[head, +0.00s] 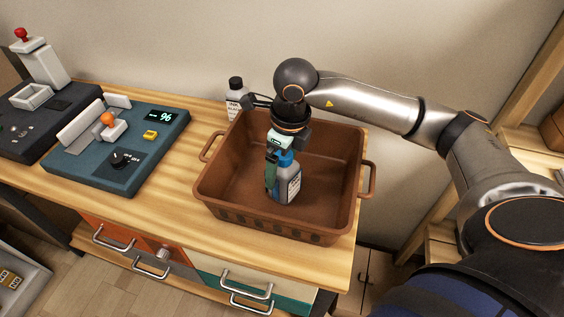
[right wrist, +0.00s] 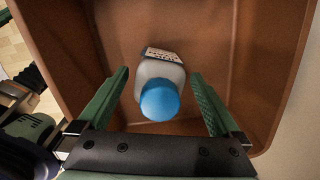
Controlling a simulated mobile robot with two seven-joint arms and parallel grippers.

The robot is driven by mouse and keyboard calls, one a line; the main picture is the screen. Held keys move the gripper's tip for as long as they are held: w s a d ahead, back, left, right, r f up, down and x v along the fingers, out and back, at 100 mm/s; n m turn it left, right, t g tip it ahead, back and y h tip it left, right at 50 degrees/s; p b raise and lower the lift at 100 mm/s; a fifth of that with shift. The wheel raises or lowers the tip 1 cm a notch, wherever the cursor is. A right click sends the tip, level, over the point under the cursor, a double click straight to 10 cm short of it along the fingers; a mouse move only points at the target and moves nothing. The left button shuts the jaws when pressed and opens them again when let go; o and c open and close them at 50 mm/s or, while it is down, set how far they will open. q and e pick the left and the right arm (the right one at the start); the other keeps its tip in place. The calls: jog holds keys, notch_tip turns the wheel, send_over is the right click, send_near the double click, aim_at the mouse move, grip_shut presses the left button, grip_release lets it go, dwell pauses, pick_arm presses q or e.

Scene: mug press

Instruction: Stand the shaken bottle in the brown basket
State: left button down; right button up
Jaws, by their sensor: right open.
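The bottle (head: 288,186) is grey-white with a label and a blue cap. It stands upright inside the brown basket (head: 225,195), near the basket's middle. My right gripper (head: 278,185) reaches down into the basket at the bottle and partly hides it in the head view. In the right wrist view the bottle's blue cap (right wrist: 160,101) shows between the two green fingers, with a gap on each side. The right gripper is open and holds nothing. My left gripper is not in view.
Another bottle with a black cap (head: 236,96) stands behind the basket. A blue-grey device with a display (head: 159,116) sits left of the basket on the wooden counter (head: 180,190). The basket has raised walls and side handles. The rest of its floor looks clear.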

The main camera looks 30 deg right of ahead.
jog(key=shift+r, duration=0.1)
jog(key=shift+r, duration=0.2)
jog(key=r, duration=0.4)
jog(key=s+r, duration=0.1)
jog(key=r, duration=0.6)
jog(key=shift+s+d+r+p, duration=0.2)
jog(key=shift+d+r+p, duration=0.05)
jog(key=shift+r+p, duration=0.1)
